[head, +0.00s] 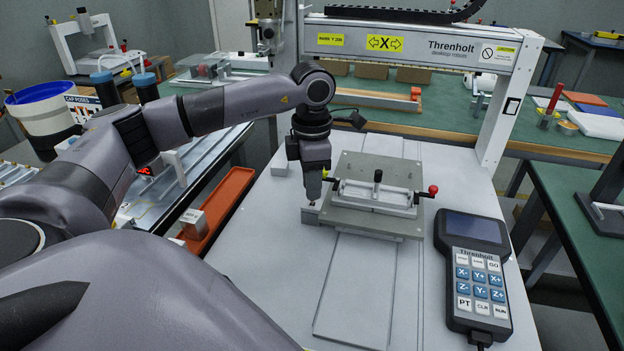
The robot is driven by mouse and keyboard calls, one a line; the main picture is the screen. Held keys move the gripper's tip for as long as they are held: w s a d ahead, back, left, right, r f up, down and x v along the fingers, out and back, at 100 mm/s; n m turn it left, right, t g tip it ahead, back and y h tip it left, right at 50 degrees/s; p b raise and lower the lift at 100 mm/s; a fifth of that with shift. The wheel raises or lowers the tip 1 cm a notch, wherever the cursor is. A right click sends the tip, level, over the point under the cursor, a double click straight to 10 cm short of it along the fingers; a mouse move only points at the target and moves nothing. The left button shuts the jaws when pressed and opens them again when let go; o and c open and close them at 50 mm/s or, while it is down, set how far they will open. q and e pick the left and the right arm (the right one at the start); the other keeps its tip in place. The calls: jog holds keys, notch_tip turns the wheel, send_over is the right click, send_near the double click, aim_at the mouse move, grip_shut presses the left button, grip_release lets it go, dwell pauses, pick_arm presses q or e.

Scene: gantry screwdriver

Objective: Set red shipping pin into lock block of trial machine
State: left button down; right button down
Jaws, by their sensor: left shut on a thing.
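My left gripper (312,194) points down beside the left edge of the grey fixture plate on the trial machine (465,50). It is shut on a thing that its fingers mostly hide. A small reddish bit (311,203) shows just under the fingertips, likely the red shipping pin. A small grey block (310,214), likely the lock block, sits directly below at the plate's left edge. I cannot tell whether the pin touches the block or is in it. My right gripper is not in view.
An orange tray (222,205) lies left of the bed. The white bed's front is clear.

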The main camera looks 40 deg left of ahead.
pick_arm(q)
jog(key=shift+f+b, duration=0.35)
jog(key=shift+f, duration=0.35)
jog(key=c, duration=0.9)
grip_release()
jog(key=shift+r, duration=0.1)
jog(key=shift+r+p, duration=0.65)
jog(key=shift+r, duration=2.85)
